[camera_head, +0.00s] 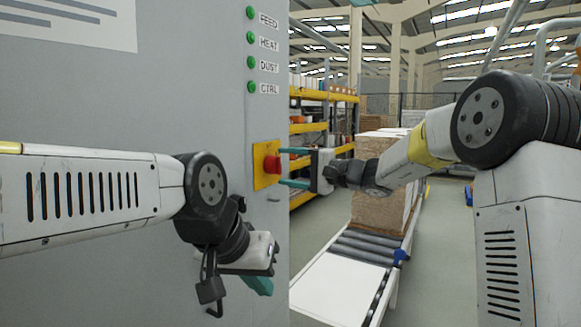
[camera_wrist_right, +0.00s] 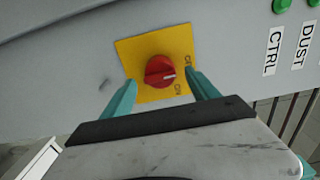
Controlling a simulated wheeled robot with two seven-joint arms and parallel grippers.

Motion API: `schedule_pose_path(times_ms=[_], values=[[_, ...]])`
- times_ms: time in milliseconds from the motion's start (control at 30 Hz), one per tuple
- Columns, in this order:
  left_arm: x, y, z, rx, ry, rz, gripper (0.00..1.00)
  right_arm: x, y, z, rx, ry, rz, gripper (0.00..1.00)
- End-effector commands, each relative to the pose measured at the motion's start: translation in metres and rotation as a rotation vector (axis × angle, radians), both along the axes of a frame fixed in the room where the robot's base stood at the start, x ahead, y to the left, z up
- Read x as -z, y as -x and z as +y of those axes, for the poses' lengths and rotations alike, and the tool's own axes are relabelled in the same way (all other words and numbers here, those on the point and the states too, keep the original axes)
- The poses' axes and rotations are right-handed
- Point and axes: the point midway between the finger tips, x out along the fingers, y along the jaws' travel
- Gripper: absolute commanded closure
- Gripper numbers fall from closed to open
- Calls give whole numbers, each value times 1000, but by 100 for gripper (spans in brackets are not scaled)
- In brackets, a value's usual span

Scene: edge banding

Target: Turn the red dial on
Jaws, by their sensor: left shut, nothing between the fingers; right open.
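The red dial (camera_head: 271,164) sits on a yellow plate (camera_head: 259,172) on the grey cabinet's face. In the right wrist view the dial (camera_wrist_right: 160,71) has a white mark pointing to the right, and the yellow plate (camera_wrist_right: 185,38) carries small lettering, partly hidden by a finger. My right gripper (camera_head: 283,167) is open, its teal fingers reaching toward the dial from the right. In the wrist view its fingertips (camera_wrist_right: 160,86) lie on either side of the dial; I cannot tell whether they touch it.
The grey cabinet (camera_head: 200,100) fills the left side, with green lights (camera_head: 251,63) labelled FEED, HEAT, DUST and CTRL above the dial. A roller conveyor (camera_head: 365,247) with stacked boards (camera_head: 370,212) stands to the right. Yellow shelving (camera_head: 308,95) is behind.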

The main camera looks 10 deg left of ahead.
Motion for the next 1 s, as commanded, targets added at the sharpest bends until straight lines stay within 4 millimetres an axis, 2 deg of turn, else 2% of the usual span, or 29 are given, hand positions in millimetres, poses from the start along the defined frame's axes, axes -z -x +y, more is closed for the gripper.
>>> schedule_pose_path(times_ms=[100, 200, 567, 867, 1000], values=[[0, 0, 0, 0, 0, 0, 100, 0, -6, 17, -2, 1, 0, 31], [0, 0, 0, 0, 0, 0, 100, 0, -9, 25, -1, 1, 0, 31], [0, 0, 0, 0, 0, 0, 100, 0, -11, 30, 1, 1, 0, 33], [0, 0, 0, 0, 0, 0, 100, 0, -11, 30, 1, 1, 0, 92], [0, 0, 0, 0, 0, 0, 100, 0, -11, 29, 1, 1, 4, 93]])
